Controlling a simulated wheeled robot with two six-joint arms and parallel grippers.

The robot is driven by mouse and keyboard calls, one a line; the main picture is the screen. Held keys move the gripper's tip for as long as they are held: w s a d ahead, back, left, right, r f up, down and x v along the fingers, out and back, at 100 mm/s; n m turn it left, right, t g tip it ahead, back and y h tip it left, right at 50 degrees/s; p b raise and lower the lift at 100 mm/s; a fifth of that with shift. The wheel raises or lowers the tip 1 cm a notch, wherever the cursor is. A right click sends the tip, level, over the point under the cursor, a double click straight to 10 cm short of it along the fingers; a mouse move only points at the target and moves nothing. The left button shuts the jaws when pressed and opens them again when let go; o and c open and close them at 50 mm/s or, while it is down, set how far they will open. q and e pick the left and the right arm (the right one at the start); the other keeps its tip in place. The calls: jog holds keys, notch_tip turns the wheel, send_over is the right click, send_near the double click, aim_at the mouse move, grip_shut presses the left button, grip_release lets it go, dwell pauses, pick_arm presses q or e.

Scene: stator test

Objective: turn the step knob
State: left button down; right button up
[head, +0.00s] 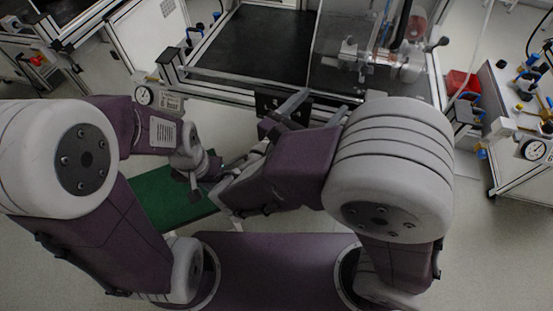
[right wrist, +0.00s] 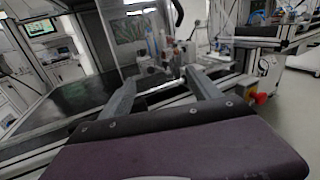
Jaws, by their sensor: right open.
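I cannot make out the step knob for certain in either view. My right gripper (head: 322,104) is at the front edge of the test bench (head: 235,82), its two grey fingers spread apart and pointing toward the bench. In the right wrist view the fingers of the right gripper (right wrist: 160,82) are wide apart with nothing between them. A black panel (head: 268,103) on the bench front is beside the left finger and partly hidden by it. My left gripper (head: 197,181) is low at the centre-left, near a green board; its fingers are too unclear to tell their state.
A machine (head: 392,62) with a metal shaft stands behind a clear cover on the bench. The green board (head: 172,202) lies below my left arm. A side bench (head: 525,125) with fittings stands at right. Floor shows between the benches.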

jog(key=s+a+f+n+t+y+b, duration=0.3)
jog(key=s+a+f+n+y+b, duration=0.25)
jog(key=a+f, duration=0.55)
jog(key=b+x, duration=0.3)
jog(key=x, duration=0.5)
jog(key=shift+w+m+y, duration=0.3)
jog(key=shift+m+y, duration=0.05)
jog(key=shift+d, duration=0.15)
jog(key=c, duration=1.4)
pick_arm(q)
notch_tip(320, 180, down, 13)
jog(key=shift+b, duration=0.3)
